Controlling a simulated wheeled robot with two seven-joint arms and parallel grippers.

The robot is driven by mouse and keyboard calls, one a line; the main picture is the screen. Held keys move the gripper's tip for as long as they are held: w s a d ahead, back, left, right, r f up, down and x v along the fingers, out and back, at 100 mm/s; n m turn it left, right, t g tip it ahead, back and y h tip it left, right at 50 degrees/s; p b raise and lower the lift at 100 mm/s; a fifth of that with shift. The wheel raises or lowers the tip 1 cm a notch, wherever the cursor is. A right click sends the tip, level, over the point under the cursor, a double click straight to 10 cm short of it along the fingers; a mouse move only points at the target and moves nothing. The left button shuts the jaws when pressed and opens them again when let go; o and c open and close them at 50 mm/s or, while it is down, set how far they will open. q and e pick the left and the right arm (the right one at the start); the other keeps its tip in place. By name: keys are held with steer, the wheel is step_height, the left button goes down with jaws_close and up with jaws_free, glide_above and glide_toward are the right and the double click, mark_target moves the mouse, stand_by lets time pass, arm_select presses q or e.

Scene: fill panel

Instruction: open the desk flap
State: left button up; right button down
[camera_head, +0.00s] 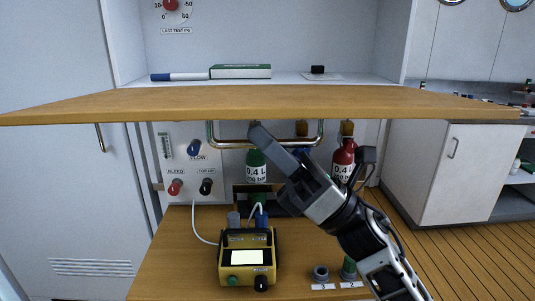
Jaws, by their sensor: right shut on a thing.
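The desk flap (265,103) is a wide wooden board that spans almost the whole view. It lies about level, with its near edge towards me. A metal bar handle (228,143) hangs below the flap's near edge. My right gripper (257,134) comes up from the lower right and is shut on the bar near its middle. The fingertips cover part of the bar. My left gripper is not in view.
Below the flap, a yellow device (246,263) stands on a lower wooden surface (180,255). Behind are a green bottle (256,160), a red bottle (343,152) and a valve panel (178,150). A marker (180,77) and a green-white box (240,72) lie above the flap.

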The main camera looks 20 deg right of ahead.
steer(key=shift+s+r, duration=0.1)
steer(key=shift+r, duration=0.65)
steer(key=c, duration=1.5)
jaws_free()
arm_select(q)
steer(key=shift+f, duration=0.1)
